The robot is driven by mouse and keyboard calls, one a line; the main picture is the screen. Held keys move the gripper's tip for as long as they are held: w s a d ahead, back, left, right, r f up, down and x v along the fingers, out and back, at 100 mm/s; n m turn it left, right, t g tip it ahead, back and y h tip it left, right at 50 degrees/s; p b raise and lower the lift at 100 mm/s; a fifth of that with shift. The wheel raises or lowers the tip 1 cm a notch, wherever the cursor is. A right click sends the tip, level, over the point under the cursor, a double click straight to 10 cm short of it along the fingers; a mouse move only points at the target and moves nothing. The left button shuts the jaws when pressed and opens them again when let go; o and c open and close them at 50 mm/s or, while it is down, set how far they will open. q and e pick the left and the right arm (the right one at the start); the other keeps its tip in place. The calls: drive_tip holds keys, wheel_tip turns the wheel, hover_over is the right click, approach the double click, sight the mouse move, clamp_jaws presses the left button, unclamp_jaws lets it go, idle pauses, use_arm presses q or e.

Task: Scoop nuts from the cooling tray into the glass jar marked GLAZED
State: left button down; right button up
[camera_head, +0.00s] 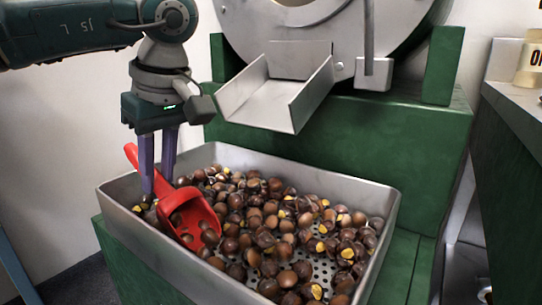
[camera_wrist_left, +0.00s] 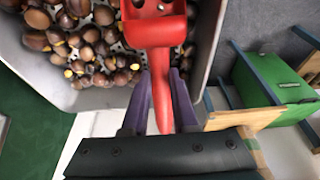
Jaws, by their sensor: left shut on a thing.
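The red scoop (camera_head: 184,212) has its bowl down among the nuts at the left end of the metal cooling tray (camera_head: 222,284). A few nuts lie in or against the bowl. My left gripper (camera_head: 157,182) is shut on the scoop's handle, which tilts up between the purple fingers. In the left wrist view, the scoop (camera_wrist_left: 157,32) runs up from the fingers toward the nuts (camera_wrist_left: 92,38). The glossy brown nuts, some with yellow splits, cover most of the perforated tray floor. No jar marked GLAZED is visible. My right gripper is not in view.
A green machine (camera_head: 340,138) with a metal chute (camera_head: 278,88) stands behind the tray. A jar (camera_head: 530,62) with a cut-off label stands on a counter (camera_head: 518,105) at the right edge. The left wrist view shows a green box (camera_wrist_left: 275,85) beyond the tray.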

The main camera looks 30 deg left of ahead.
use_arm(q)
drive_tip(key=d+h, duration=0.1)
drive_tip(key=d, duration=0.2)
drive_tip(key=d+f, duration=0.1)
drive_tip(key=d, duration=0.3)
drive_tip(key=s+d+f+h, duration=0.1)
drive_tip(key=d, duration=0.3)
drive_tip(key=shift+f+h, duration=0.15)
drive_tip(key=shift+h, duration=0.15)
drive_tip(key=shift+r+h, duration=0.35)
drive_tip(key=shift+h, duration=0.15)
drive_tip(key=shift+w+r+h, duration=0.1)
drive_tip(key=shift+r+h, duration=0.3)
drive_tip(key=shift+h, duration=0.4)
wheel_tip(320, 180, up, 6)
drive_tip(key=a+p, duration=0.2)
drive_tip(key=p, duration=0.1)
drive_tip(key=shift+a+f+h, duration=0.15)
drive_tip(key=shift+a+h, duration=0.15)
drive_tip(key=shift+h, duration=0.1)
drive_tip(key=shift+p, duration=0.3)
